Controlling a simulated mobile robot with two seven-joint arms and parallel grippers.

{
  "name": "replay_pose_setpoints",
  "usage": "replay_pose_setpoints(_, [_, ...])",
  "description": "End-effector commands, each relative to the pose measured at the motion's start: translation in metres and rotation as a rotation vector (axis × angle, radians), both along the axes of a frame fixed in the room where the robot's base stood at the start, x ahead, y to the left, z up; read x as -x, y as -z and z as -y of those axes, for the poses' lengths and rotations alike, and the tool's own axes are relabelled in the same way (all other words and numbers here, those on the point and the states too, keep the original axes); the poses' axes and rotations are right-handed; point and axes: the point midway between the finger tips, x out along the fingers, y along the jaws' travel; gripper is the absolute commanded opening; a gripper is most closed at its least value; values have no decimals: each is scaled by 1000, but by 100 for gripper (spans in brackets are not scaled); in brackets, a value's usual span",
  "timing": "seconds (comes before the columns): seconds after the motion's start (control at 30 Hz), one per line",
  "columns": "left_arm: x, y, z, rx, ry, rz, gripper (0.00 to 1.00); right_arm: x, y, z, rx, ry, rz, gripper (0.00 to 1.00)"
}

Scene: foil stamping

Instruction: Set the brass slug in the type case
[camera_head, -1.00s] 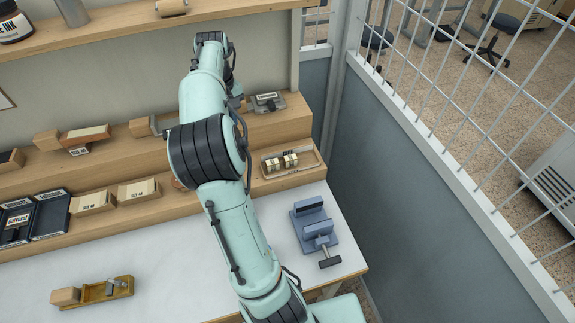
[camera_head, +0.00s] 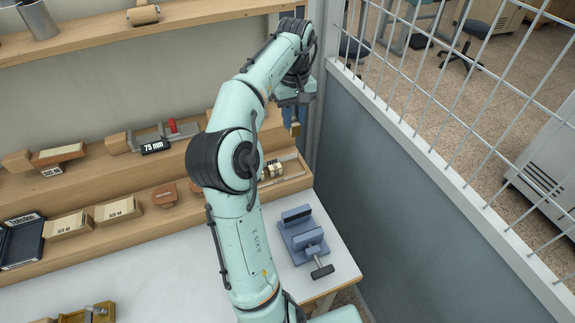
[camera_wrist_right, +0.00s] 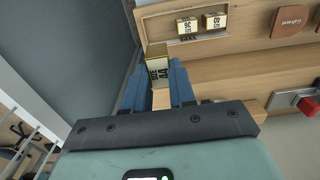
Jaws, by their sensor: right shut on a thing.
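My right gripper (camera_head: 294,125) is shut on the brass slug (camera_head: 296,129), above the right end of the stepped wooden shelf. In the right wrist view the slug (camera_wrist_right: 158,66) sits between the blue fingertips (camera_wrist_right: 160,88), with dark lettering on a pale label. A shallow wooden tray (camera_head: 299,181), apparently the type case, lies on the lower step below the gripper and holds brass slugs (camera_head: 275,170); my right arm hides its left part. The right wrist view shows two numbered slugs (camera_wrist_right: 187,26) in it. The held slug appears clear of the tray. My left gripper is out of view.
A blue-grey vise (camera_head: 304,234) stands on the white tabletop in front of the shelf. Boxes (camera_head: 118,211), a dark open case (camera_head: 22,243) and a 75 mm tool (camera_head: 155,146) occupy the shelf.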

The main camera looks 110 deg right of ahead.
Motion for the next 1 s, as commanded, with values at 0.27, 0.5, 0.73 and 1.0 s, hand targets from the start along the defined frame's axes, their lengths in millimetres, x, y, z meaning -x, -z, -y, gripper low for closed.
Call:
replay_pose_setpoints(0.27, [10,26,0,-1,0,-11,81,-1,76,-1,-1,-1,1,0])
replay_pose_setpoints(0.5, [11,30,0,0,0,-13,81,0,104,0,1,-1,0,0])
replay_pose_setpoints(0.73, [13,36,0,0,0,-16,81,0,136,0,-1,0,0,0])
replay_pose_setpoints(1.0, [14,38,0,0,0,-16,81,0,148,0,1,-1,-1,0])
